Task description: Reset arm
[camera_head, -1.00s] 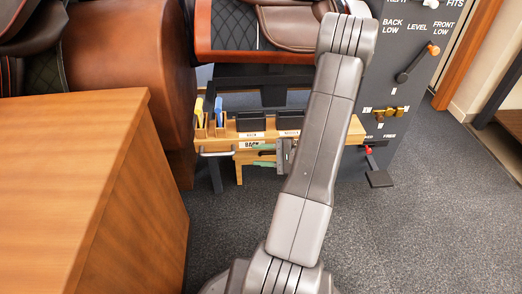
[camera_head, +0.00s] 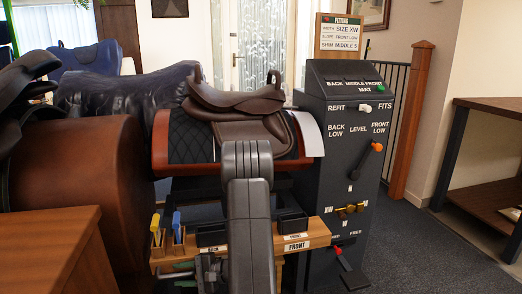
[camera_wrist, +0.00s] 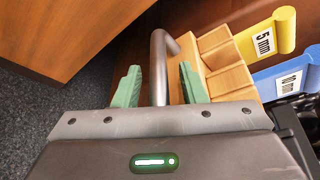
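My gripper (camera_wrist: 160,88) is open in the wrist view, its two green fingertips set well apart. A grey metal bar handle (camera_wrist: 159,60) stands in the gap between them, and I see no clear contact. The handle is fixed to a wooden rack (camera_wrist: 231,80).
A yellow 5 mm piece (camera_wrist: 262,38) and a blue 10 mm piece (camera_wrist: 287,76) stand close to my gripper. A brown saddle (camera_head: 237,98) is behind my arm. A dark control panel (camera_head: 345,150) stands right. A wooden cabinet (camera_head: 45,255) is at lower left. Floor at right is clear.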

